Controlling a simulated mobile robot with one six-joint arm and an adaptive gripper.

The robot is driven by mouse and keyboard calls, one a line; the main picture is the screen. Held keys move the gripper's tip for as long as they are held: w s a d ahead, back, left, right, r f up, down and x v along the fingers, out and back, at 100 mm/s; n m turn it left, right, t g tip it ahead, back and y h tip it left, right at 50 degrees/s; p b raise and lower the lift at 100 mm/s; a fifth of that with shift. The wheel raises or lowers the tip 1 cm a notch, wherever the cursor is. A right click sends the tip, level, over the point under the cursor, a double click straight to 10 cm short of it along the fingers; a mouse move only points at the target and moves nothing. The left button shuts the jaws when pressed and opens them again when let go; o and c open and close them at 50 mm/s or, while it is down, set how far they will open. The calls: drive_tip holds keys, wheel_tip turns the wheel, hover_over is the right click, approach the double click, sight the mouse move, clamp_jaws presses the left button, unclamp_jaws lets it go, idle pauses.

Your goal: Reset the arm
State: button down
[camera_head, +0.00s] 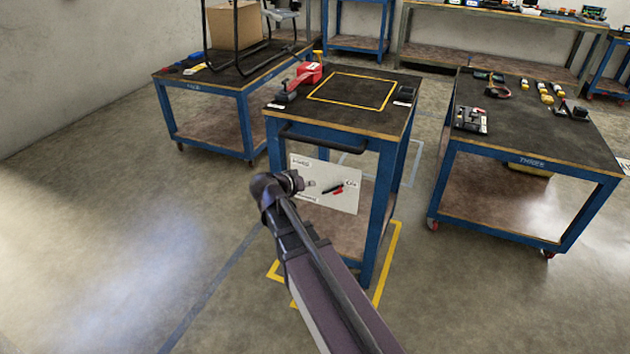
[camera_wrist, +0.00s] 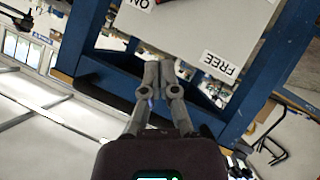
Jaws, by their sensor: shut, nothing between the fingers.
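My arm reaches up from the bottom of the head view toward the front of the middle blue cart (camera_head: 342,123). In that view the gripper end (camera_head: 310,184) is small and lies in front of the white board (camera_head: 335,200) on the cart's front. In the wrist view my gripper (camera_wrist: 160,68) is shut, with its fingertips together and nothing between them. The white board (camera_wrist: 190,40) shows beyond the fingertips, with a "FREE" label (camera_wrist: 220,63) and blue frame bars (camera_wrist: 262,80) around it. I cannot tell whether the fingers touch anything.
A red tool (camera_head: 308,73) and a yellow square outline (camera_head: 352,91) are on the middle cart's top. A left cart (camera_head: 215,85) carries a box (camera_head: 235,25). A right cart (camera_head: 540,140) carries several tools. Floor at the left (camera_head: 110,220) is clear.

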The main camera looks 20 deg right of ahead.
drive_tip(key=shift+s+a, duration=0.1)
idle(0.5)
drive_tip(key=s+a+f+n+g+y, duration=0.3)
drive_tip(key=s+f+y, duration=0.15)
drive_tip(key=s, duration=0.45)
drive_tip(key=s+a+f+n+g+y, duration=0.2)
drive_tip(key=s+a+f+g+y, duration=0.15)
drive_tip(key=s+y, duration=0.35)
wheel_tip(320, 180, up, 21)
drive_tip(key=s+d+h+p, duration=0.1)
drive_tip(key=p, duration=2.1)
drive_tip(key=shift+f, duration=0.15)
drive_tip(key=shift+a, duration=0.1)
